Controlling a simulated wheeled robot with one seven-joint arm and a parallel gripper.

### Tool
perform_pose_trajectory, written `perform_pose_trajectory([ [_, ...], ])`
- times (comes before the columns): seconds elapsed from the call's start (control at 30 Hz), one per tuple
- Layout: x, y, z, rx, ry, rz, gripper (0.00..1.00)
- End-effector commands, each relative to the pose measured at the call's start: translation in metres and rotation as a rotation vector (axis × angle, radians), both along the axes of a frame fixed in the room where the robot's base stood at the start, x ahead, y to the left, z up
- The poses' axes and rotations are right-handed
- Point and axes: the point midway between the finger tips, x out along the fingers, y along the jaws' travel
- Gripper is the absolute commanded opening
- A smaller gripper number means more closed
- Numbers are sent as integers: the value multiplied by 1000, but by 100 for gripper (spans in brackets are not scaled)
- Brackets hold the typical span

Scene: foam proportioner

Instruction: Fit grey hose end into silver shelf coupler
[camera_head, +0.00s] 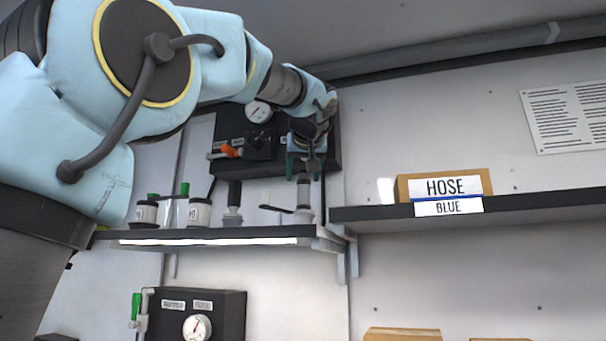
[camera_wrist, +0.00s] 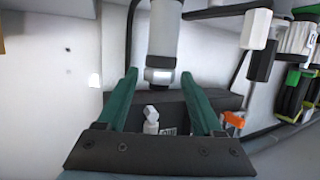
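My gripper (camera_head: 304,168) is at the upper black wall panel, above the right end of the left shelf. In the wrist view its green fingers (camera_wrist: 160,74) are spread, with gaps beside the grey cylinder (camera_wrist: 163,40) that ends between their tips. That cylinder has a dark band and a bright end ring. In the head view, a dark grey upright piece (camera_head: 303,188), perhaps the grey hose end, is just below the fingers. It lines up above a silver coupler (camera_head: 304,214) on the shelf. I cannot tell whether it is seated there.
The left shelf (camera_head: 200,236) also holds a dark-topped silver fitting (camera_head: 232,208) and white jars (camera_head: 199,212). An orange lever (camera_head: 230,151) is on the upper black panel (camera_head: 262,125).

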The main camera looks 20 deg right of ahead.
Motion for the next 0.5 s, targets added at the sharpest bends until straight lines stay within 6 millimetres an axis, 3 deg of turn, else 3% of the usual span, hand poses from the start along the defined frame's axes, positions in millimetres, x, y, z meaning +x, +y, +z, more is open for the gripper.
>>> perform_pose_trajectory([
  [0.37,0,0,7,0,0,0,70],
  [0.5,-19,5,4,-3,-2,-4,70],
])
